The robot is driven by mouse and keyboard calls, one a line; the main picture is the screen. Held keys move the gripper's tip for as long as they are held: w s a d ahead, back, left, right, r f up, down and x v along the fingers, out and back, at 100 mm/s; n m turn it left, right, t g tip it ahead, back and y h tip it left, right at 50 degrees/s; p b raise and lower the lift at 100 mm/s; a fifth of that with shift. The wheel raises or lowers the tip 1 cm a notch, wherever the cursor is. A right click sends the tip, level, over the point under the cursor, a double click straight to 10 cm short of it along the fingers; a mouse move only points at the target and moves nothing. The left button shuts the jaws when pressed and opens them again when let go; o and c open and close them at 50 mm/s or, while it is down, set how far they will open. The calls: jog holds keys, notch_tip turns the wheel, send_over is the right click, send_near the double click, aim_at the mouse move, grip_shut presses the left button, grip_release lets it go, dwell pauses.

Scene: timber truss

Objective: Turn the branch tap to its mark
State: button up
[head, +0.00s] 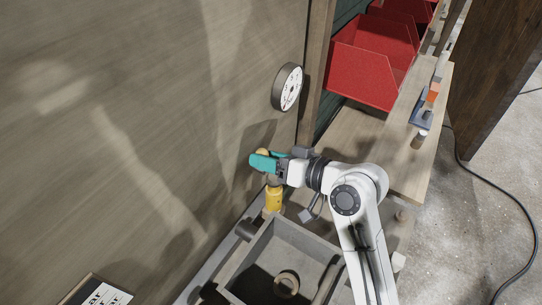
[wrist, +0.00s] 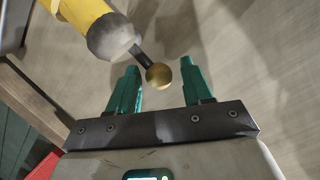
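The branch tap has a yellow body (head: 273,199) standing at the wooden wall, just below my gripper in the head view. In the wrist view its yellow body (wrist: 82,12) ends in a grey cap (wrist: 112,37). A short dark lever (wrist: 143,58) runs from the cap to a brass ball knob (wrist: 159,76). My gripper (wrist: 160,66) is open, with its teal fingers on either side of the knob and a gap visible on both sides. In the head view my gripper (head: 264,161) is close to the wall and hides most of the lever. I cannot make out the mark.
A round dial (head: 288,87) is on the wall above my gripper. A grey open box (head: 262,243) holding a ring stands below. Red bins (head: 366,76) and a wooden shelf (head: 408,150) with small items are to the right. A printed card (head: 103,296) lies lower left.

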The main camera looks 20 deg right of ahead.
jog(key=shift+o, duration=1)
jog(key=shift+a+f, duration=0.1)
jog(key=shift+d, duration=0.25)
jog(key=b+v, duration=0.1)
jog(key=v, duration=0.9)
jog(key=shift+s+b, duration=0.3)
jog(key=shift+b, duration=0.05)
jog(key=shift+d+r, duration=0.1)
jog(key=shift+r, duration=0.15)
